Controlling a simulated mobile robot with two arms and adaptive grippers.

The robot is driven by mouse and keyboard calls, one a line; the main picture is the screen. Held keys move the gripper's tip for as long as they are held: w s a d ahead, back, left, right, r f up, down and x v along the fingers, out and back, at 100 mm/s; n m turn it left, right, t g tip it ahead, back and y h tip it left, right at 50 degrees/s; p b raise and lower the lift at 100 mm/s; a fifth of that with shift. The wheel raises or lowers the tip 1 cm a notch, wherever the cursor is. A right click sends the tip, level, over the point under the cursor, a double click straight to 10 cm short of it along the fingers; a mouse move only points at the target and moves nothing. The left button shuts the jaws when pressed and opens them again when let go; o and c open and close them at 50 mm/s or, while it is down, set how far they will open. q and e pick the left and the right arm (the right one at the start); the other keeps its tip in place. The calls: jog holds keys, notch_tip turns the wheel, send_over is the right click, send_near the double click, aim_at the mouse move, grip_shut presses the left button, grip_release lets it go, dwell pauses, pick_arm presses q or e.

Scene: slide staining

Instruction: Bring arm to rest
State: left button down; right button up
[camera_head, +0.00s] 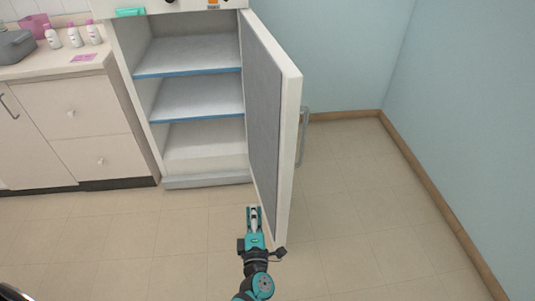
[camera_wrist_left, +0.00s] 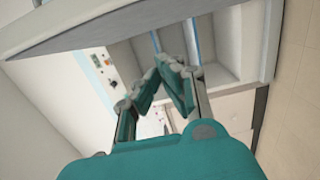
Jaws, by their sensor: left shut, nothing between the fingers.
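My left gripper (camera_head: 254,214) is in front of the open cabinet, low in the head view, close beside the inner face of the cabinet door (camera_head: 272,110). Its fingers are shut and hold nothing. In the left wrist view the teal fingers (camera_wrist_left: 167,72) meet at their tips, with the cabinet interior beyond them. I cannot tell from the head view whether the gripper touches the door. My right gripper is in neither view.
The cabinet shelves (camera_head: 200,97) are empty and the door stands wide open, with a handle (camera_head: 303,135) on its outer side. A counter (camera_head: 60,66) with white bottles (camera_head: 74,37) is at left. The blue wall (camera_head: 455,120) is at right. The floor (camera_head: 110,240) is clear.

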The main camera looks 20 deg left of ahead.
pick_arm(q)
jog(key=s+d+f+m+g+h, duration=0.1)
jog(key=s+f+m+g+h, duration=0.15)
jog(key=s+f+m, duration=0.5)
jog(key=s+d+f+m+g+h+p, duration=0.1)
jog(key=s+f+m+g+h, duration=0.2)
jog(key=f, duration=0.7)
jog(key=s+d+f+m+g+h, duration=0.2)
jog(key=s+f+m, duration=0.4)
jog(key=f, duration=0.2)
jog(key=s+a+f+m+g, duration=0.2)
jog(key=s+a+f, duration=0.1)
jog(key=s, duration=0.6)
jog(key=s+a+f+m+g+y, duration=0.1)
jog(key=s+a+f+m+g, duration=0.2)
jog(key=s, duration=0.6)
jog(key=s+a+f+m+g+p, duration=0.1)
jog(key=s+a+f+m+g, duration=0.2)
jog(key=s, duration=0.6)
notch_tip(320, 180, down, 3)
jog(key=shift+a+r, duration=0.2)
jog(key=shift+a, duration=0.35)
jog(key=shift+g, duration=0.25)
